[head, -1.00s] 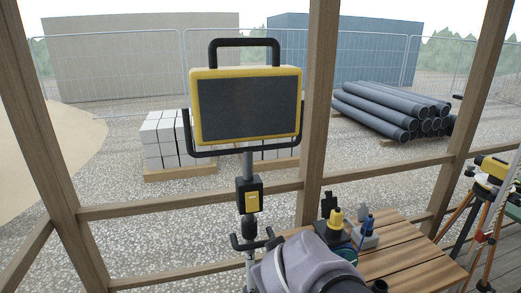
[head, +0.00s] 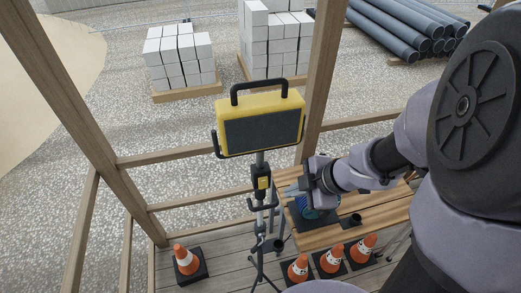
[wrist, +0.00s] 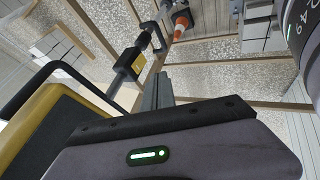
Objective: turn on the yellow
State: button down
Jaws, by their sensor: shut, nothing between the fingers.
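The yellow work light (head: 262,128) stands on a pole, its panel dark grey and unlit. A small black switch box with a yellow face (head: 261,180) is on the pole below the lamp. My gripper (head: 285,190) is just right of the box, fingers pointing left at about its height, apart from it as far as I can tell. In the wrist view the shut, empty fingers (wrist: 163,85) are near the switch box (wrist: 134,60), and the yellow lamp housing (wrist: 55,125) fills the lower left. The switch's position is too small to tell.
A slatted wooden table (head: 325,236) lies under my gripper, with a dark cup (head: 352,220) and partly hidden items. Traffic cones (head: 186,262) stand on the deck. Wooden posts and rails (head: 180,200) run behind the lamp.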

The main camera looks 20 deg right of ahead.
aim_at(263, 183)
jog(key=shift+f, duration=0.1)
jog(key=w+a+f+b, duration=0.3)
jog(key=w+f+b, duration=0.1)
jog(key=w+f, duration=0.4)
jog(key=shift+w+a+f, duration=0.2)
jog(key=shift+a+f, duration=0.1)
jog(key=shift+f, duration=0.05)
